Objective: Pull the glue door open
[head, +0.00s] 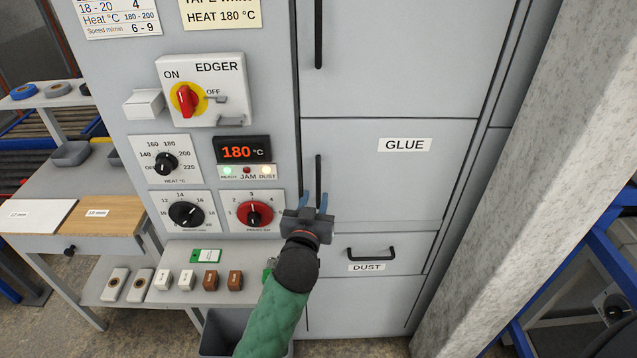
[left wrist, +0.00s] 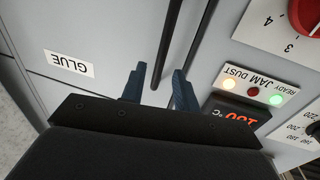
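The glue door (head: 385,180) is a grey cabinet door labelled GLUE, and it looks closed. Its black vertical bar handle (head: 318,172) is near the door's left edge. My left gripper (head: 313,200) is in front of the lower part of this handle, with its blue fingers apart. In the left wrist view the handle (left wrist: 172,40) runs up between the two open fingers (left wrist: 158,88), with a gap to each side. I cannot tell how deep the fingers reach around the bar. My right gripper is not in view.
The control panel with the EDGER switch (head: 202,90) and dials (head: 254,213) is just left of the door. A DUST drawer (head: 372,258) with a black handle is below. A pale concrete pillar (head: 545,170) stands at the right. A shelf with small blocks (head: 210,281) is at lower left.

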